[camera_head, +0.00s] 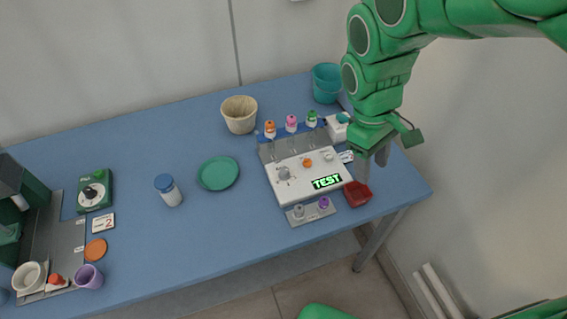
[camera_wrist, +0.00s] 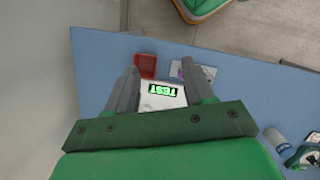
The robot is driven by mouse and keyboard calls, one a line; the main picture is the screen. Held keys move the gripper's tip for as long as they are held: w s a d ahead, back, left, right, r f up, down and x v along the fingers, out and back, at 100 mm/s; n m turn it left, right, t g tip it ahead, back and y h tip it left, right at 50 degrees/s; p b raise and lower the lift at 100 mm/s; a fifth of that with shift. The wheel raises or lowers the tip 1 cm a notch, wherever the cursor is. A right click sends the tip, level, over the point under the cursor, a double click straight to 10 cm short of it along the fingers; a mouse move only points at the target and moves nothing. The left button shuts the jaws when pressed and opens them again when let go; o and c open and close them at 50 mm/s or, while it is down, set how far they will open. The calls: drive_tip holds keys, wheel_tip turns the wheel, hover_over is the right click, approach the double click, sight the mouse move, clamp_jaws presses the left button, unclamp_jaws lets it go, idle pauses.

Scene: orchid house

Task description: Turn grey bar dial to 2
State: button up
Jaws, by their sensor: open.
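A white control panel (camera_head: 300,190) with a lit green "TEST" display (camera_head: 327,182) stands on the blue table. A grey knob (camera_head: 284,173) sits at its left and looks like the grey bar dial; its setting is too small to read. An orange knob (camera_head: 308,163) is beside it. My gripper (camera_head: 372,168) is open and empty, pointing down near the panel's right side, above the red tray. In the wrist view the display (camera_wrist: 163,89) shows between the fingers of my gripper (camera_wrist: 163,72); the grey knob is hidden there.
A red tray (camera_head: 357,194) lies right of the panel. A strip with grey and purple knobs (camera_head: 310,213) is in front. Bottles with orange, pink and green caps (camera_head: 291,124) stand behind. A green dial box (camera_head: 94,191) and a "2" card (camera_head: 103,223) are far left. A green saucer (camera_head: 218,173) is left.

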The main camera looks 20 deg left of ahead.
drive_tip(key=w+a+f+n+t+h, duration=0.1)
drive_tip(key=w+a+f+n, duration=0.15)
drive_tip(key=a, duration=0.45)
drive_tip(key=w+a+f+n, duration=0.1)
drive_tip(key=a+f+n, duration=0.25)
drive_tip(key=a, duration=0.45)
drive_tip(key=n+t, duration=0.2)
drive_tip(key=n, duration=0.2)
approach(284, 170)
drive_tip(key=f, duration=0.1)
drive_tip(key=shift+x, duration=3.8)
drive_tip(key=shift+w+d, duration=0.1)
drive_tip(key=shift+w, duration=0.05)
clamp_jaws()
